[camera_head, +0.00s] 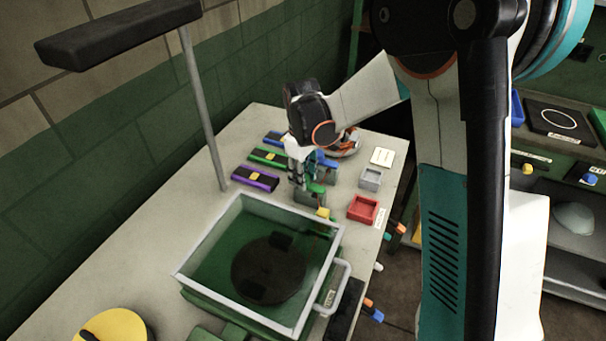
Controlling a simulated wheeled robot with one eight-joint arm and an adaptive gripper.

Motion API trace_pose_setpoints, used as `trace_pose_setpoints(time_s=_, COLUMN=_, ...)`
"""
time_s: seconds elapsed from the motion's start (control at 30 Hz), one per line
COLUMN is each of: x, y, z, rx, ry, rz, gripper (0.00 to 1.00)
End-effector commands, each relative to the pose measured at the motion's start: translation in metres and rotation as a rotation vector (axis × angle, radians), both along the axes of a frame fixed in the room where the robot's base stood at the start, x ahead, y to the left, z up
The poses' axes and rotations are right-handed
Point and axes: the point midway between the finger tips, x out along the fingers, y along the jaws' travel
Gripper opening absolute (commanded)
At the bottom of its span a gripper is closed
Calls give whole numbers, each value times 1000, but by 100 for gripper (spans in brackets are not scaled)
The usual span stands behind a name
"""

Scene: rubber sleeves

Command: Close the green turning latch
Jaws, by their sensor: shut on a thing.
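The green turning latch (316,188) is a small green piece on a grey block (309,198), on the table past the glass-topped box. My gripper (299,177) points down at it from above. Its fingers are shut on the green latch, as far as this small view shows. The fingers hide part of the latch and block, so its exact angle cannot be told.
A blue piece (329,162) stands just behind and a yellow one (323,212) just in front. Dark bars in blue, green and purple (255,179) lie to the left. A red tray (363,208) and grey tray (371,179) are to the right. A lamp post (205,105) rises at left.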

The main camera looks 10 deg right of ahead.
Motion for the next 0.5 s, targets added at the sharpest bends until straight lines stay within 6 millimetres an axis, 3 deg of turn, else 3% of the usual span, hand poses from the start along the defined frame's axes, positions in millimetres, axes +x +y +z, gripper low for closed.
trace_pose_setpoints(time_s=0.5, x=1, y=0, z=0, rx=1, ry=-2, rz=53, gripper=6)
